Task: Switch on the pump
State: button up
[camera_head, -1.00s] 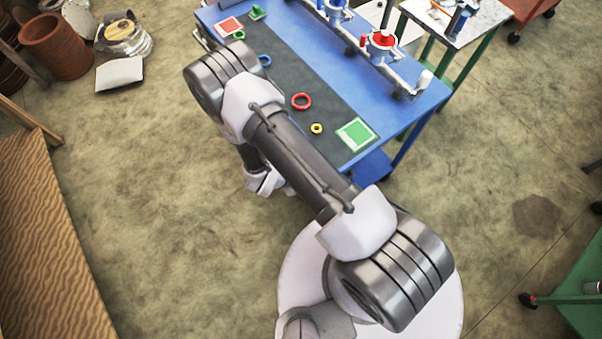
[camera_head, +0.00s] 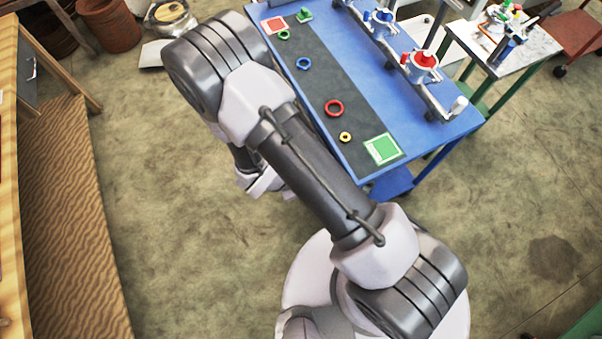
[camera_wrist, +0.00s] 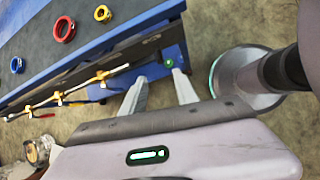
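My gripper (camera_wrist: 163,90) shows in the wrist view with its two pale fingers apart and nothing between them. Just beyond the fingertips is a small round green button (camera_wrist: 168,63) on a blue surface at the table's end. I cannot tell for sure which part is the pump. In the head view, a red-topped device (camera_head: 421,66) and a blue-topped one (camera_head: 380,22) stand on a rail on the blue table (camera_head: 378,92). The gripper itself is mostly hidden behind my arm in the head view.
On the table's dark mat lie a red ring (camera_head: 334,108), a yellow ring (camera_head: 345,137), a blue ring (camera_head: 304,64) and a green square (camera_head: 383,148). A pale line with yellow clips (camera_wrist: 62,97) runs along the table's side.

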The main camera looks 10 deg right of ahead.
jog(key=v, duration=0.4)
jog(key=shift+p, duration=0.3)
